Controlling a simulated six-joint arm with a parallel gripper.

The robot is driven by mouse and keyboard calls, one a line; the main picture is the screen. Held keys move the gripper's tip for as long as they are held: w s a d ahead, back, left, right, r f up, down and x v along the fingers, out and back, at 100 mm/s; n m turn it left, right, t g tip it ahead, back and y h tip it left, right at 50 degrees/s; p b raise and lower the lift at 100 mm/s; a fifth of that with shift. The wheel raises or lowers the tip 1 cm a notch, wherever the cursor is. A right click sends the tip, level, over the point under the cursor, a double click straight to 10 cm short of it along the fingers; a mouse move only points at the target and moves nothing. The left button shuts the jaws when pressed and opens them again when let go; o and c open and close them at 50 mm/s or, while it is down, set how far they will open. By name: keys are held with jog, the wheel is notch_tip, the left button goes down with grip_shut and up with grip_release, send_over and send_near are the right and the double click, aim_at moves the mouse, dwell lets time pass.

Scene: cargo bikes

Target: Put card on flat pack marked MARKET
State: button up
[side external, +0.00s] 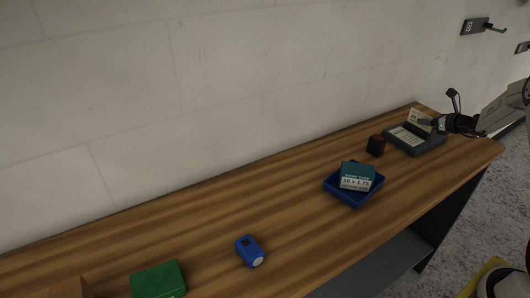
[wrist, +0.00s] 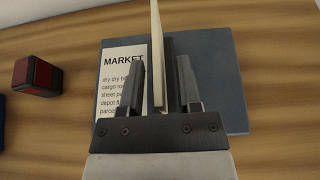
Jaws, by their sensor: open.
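The flat pack (wrist: 215,75) is a dark blue-grey slab with a white label headed MARKET. In the side external view the flat pack (side external: 428,146) lies at the far right end of the bench. The cream card (wrist: 156,40) stands on edge above the pack, seen nearly edge-on between my fingers. It also shows as a pale printed card (side external: 420,119) over the pack's back part. My gripper (wrist: 160,75) is open around the card, over the pack; it also shows in the side external view (side external: 439,124). Whether the card's lower edge touches the pack is hidden.
A red and black block (wrist: 37,76) stands left of the pack. A blue tray (side external: 367,193) holds a teal box (side external: 357,173). A blue device (side external: 250,251) and a green box (side external: 158,279) are farther left.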

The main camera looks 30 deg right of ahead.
jog(key=v, duration=0.7)
dwell(0.6)
jog(key=w+a+n+g+y, duration=0.2)
jog(key=a+n+g+y, duration=0.35)
jog(key=a+n, duration=1.45)
jog(key=s+a+n+g+h, duration=0.1)
jog(key=s+a+n, duration=0.4)
jog(key=a, duration=0.3)
jog(key=s+a+r+n+g+h, duration=0.1)
jog(key=s+a+n+g+h, duration=0.1)
jog(key=s+a+n, duration=0.3)
jog(key=s+a+n+g+h, duration=0.2)
jog(key=s+a+n, duration=0.3)
jog(key=a, duration=0.8)
jog(key=shift+r+n, duration=0.3)
jog(key=shift+n, duration=0.2)
